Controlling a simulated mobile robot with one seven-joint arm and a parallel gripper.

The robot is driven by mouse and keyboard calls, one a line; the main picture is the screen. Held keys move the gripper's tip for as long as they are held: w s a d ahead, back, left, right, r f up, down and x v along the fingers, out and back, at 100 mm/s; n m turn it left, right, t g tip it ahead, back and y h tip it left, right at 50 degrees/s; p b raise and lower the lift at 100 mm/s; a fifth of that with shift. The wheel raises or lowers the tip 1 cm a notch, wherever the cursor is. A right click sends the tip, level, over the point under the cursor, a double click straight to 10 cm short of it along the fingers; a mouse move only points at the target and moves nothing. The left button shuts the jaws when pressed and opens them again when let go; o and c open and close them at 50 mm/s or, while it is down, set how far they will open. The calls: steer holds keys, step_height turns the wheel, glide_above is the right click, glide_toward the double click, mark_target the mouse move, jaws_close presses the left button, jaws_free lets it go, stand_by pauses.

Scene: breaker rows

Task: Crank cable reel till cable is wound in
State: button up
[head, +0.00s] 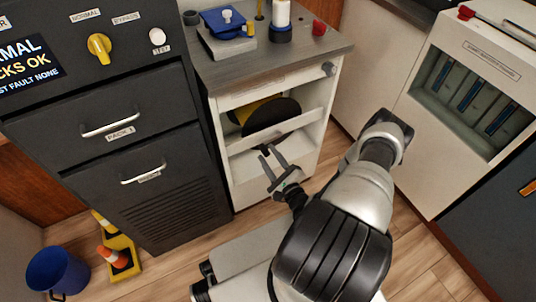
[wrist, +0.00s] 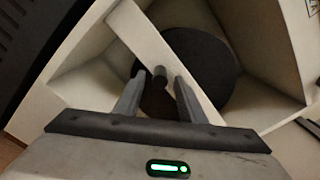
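The cable reel sits inside the white cabinet (head: 226,150). In the head view its black disc (head: 285,106) and a yellow part (head: 254,112) show behind a white crossbar (head: 262,136). In the wrist view the dark disc (wrist: 205,65) fills much of the opening. A small dark knob (wrist: 160,76), which looks like the crank handle, stands between my fingertips, with gaps on both sides. My gripper (head: 269,154) is open in front of the crossbar; its fingers also show in the wrist view (wrist: 160,85). The cable cannot be made out.
The cabinet top (head: 270,54) carries a blue-topped device (head: 224,22), a white cylinder and a red knob. A dark drawer unit (head: 120,130) stands at left. A white slotted unit (head: 475,90) stands at right.

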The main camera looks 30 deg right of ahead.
steer(key=s, duration=1.6)
steer(key=shift+s+d+b, duration=0.2)
steer(key=shift+d+b, duration=0.05)
steer(key=shift+b, duration=0.05)
